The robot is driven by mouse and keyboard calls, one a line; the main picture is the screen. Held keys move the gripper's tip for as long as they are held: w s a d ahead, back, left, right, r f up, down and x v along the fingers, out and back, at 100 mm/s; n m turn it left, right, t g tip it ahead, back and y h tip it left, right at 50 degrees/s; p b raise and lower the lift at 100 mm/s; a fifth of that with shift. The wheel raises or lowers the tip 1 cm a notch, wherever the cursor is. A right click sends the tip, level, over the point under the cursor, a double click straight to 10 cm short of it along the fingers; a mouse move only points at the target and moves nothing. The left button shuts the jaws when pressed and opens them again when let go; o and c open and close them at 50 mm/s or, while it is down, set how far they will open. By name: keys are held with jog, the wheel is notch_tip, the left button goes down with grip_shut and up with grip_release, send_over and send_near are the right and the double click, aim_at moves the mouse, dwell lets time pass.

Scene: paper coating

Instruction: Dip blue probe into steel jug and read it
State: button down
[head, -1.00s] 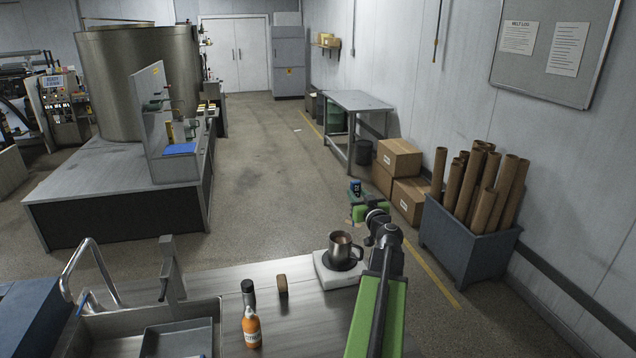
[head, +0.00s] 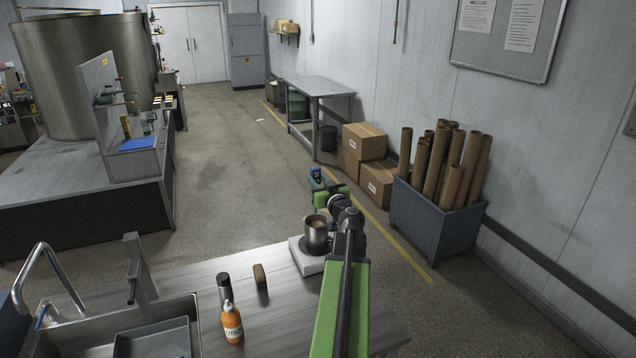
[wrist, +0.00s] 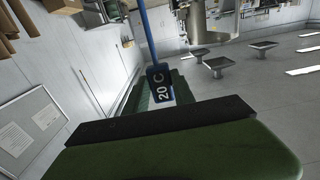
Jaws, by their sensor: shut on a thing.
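The steel jug (head: 317,236) stands upright on a pale square plate on the counter, with brown liquid inside. The blue probe (head: 316,174) is in my gripper (head: 326,192), beyond and above the jug in the head view. In the wrist view the probe's dark display (wrist: 160,84) reads 20 C, and its thin blue stem (wrist: 147,38) runs toward the top of the picture. My gripper's green jaws are shut on the probe. The stem's tip is not visible, and the stem is not seen in the jug.
The pale plate (head: 304,262) sits at the counter's far edge. An orange bottle (head: 232,325), a dark bottle (head: 224,288) and a brown block (head: 260,276) stand left of it. A sink (head: 155,338) is at the left. A bin of cardboard tubes (head: 432,222) stands on the floor beyond.

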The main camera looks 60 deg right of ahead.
aim_at(317, 171)
notch_tip(317, 171, down, 10)
jog(key=b, duration=0.9)
jog(key=shift+r, duration=0.1)
dwell(0.8)
notch_tip(317, 171, up, 13)
jog(key=p, duration=1.3)
jog(key=shift+r, duration=0.1)
jog(key=shift+f, duration=0.2)
notch_tip(317, 171, down, 3)
jog(key=b, duration=0.3)
jog(key=shift+f+b, duration=0.2)
jog(key=shift+b, duration=0.1)
jog(key=shift+r, duration=0.25)
